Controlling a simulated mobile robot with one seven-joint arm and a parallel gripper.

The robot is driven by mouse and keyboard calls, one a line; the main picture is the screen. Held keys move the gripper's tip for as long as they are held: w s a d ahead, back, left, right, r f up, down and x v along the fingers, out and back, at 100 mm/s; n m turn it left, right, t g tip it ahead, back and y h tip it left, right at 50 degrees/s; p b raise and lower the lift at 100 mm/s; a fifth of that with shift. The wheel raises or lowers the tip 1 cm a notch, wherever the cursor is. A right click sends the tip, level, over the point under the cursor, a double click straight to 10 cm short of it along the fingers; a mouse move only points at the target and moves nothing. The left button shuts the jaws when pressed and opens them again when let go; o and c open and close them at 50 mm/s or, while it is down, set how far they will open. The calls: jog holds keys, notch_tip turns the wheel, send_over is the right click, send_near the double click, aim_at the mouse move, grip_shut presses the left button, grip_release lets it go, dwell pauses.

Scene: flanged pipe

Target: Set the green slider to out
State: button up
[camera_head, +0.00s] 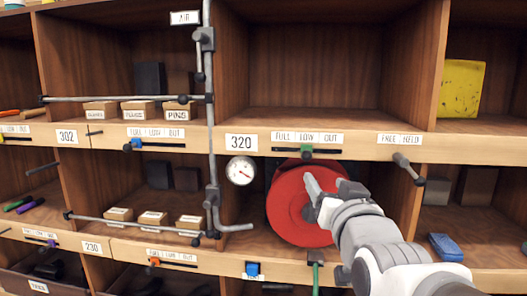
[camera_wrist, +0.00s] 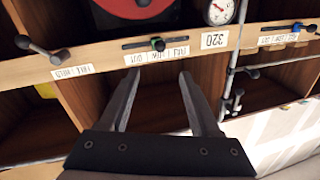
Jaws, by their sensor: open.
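The green slider (camera_head: 306,151) is a small knob on a dark horizontal slot in the shelf edge beside the 320 plate. Its label (camera_head: 308,138) reads FULL, LOW, OUT from left to right, and the slider stands near the middle, by LOW. In the wrist view the scene is upside down; the green slider (camera_wrist: 158,44) shows just beyond the fingertips, between their lines. My gripper (camera_wrist: 159,72) is open and empty, its two fingers apart. In the head view my gripper (camera_head: 326,188) is below the slider, in front of the red disc.
A red round reel (camera_head: 290,205) fills the compartment below. A round gauge (camera_head: 241,170) and a grey vertical pipe (camera_head: 212,120) stand to the left. A grey lever (camera_head: 408,167) sticks out at the right under FREE/HELD. Blue (camera_head: 136,143) and orange (camera_head: 154,261) sliders sit on other edges.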

aim_at(308, 157)
jog(key=w+p, duration=0.3)
jog(key=w, duration=1.4)
jog(key=shift+w, duration=0.2)
grip_shut()
dwell(1.2)
